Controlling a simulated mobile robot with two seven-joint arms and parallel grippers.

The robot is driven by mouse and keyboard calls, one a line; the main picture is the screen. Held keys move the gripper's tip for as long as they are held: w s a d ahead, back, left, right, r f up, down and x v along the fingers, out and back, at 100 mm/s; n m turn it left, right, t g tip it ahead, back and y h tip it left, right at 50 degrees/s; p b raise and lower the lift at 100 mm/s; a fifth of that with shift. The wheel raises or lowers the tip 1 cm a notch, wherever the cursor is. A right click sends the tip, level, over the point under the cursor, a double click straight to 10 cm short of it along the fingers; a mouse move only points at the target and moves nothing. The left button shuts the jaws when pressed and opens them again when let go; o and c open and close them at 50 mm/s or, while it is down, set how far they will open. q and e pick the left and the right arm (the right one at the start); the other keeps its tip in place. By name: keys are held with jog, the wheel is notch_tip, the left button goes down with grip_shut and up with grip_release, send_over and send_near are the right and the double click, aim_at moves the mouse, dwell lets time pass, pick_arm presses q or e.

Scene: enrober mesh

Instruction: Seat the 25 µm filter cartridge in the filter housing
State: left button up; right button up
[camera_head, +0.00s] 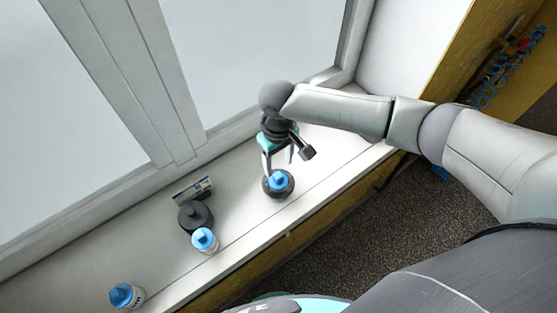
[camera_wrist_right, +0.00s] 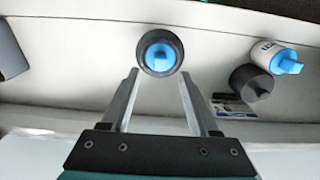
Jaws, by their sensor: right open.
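A dark round cup (camera_head: 268,191), which looks like the filter housing, stands on the white sill. A blue-capped piece (camera_head: 278,181), apparently a cartridge, sits inside it, upright and roughly central; its body is hidden. In the right wrist view the dark cup rim (camera_wrist_right: 143,66) rings the blue cap (camera_wrist_right: 159,55). My right gripper (camera_head: 277,164) is open and empty, with its fingertips close to the cup's near side in the wrist view. My left gripper is out of view.
A dark knobbed piece (camera_head: 195,217), perhaps the housing lid, lies beside the mid-sill cartridge, with a small printed card (camera_head: 192,190) behind it. The window frame (camera_head: 150,90) bounds the back. The sill (camera_head: 235,207) between the cup and the dark piece is clear.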

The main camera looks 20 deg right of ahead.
notch_tip(320, 180, up, 3)
jog(key=p, duration=0.3)
jog(key=shift+r+p, duration=0.1)
jog(key=shift+p, duration=0.25)
notch_tip(320, 180, up, 4)
jog(key=shift+f, duration=0.1)
